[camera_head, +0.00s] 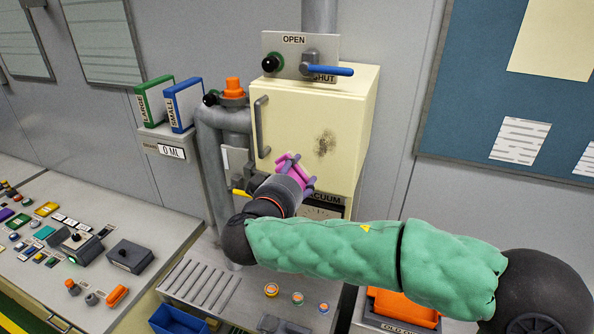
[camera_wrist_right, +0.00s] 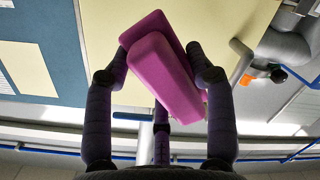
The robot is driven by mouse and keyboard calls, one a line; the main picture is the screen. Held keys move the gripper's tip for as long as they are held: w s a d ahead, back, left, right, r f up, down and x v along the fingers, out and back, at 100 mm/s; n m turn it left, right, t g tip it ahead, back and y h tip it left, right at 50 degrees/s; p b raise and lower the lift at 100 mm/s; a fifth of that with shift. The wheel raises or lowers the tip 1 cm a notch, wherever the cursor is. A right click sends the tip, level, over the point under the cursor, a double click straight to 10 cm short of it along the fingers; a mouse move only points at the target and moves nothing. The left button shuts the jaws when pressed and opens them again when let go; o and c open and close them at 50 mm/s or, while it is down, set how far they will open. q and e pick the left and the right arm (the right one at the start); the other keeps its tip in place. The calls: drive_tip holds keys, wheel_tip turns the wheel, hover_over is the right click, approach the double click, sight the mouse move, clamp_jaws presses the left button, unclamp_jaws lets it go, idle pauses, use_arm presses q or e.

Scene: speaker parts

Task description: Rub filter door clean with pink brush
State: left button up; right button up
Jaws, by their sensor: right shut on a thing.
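The cream filter door (camera_head: 283,110) stands upright on the wall unit, with a grey handle on its left edge and a dark smudge (camera_head: 325,143) right of its middle. My right gripper (camera_head: 294,172) is in front of the door's lower part, below and left of the smudge. It is shut on the pink brush (camera_head: 287,162). In the right wrist view the brush (camera_wrist_right: 168,72) sits tilted between the purple fingers, with the cream door (camera_wrist_right: 105,35) beyond it. No smudge shows there. Whether the brush touches the door I cannot tell. My left gripper is out of view.
A blue valve lever (camera_head: 333,71) sticks out above the door. Grey pipes (camera_head: 215,150) stand at its left, with an orange cap (camera_head: 233,87). A vacuum gauge panel (camera_head: 325,205) is below, partly behind my arm. Small jars (camera_head: 271,290) stand on the counter.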

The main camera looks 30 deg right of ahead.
sight(312, 154)
drive_tip(key=shift+r+p+x, duration=0.2)
drive_tip(key=shift+p+x, duration=0.35)
drive_tip(key=shift+x, duration=0.8)
drive_tip(key=shift+r+p+x, duration=0.15)
drive_tip(key=shift+p+x, duration=0.4)
drive_tip(key=shift+x, duration=0.85)
drive_tip(key=shift+b+x, duration=0.75)
drive_tip(key=shift+x, duration=0.2)
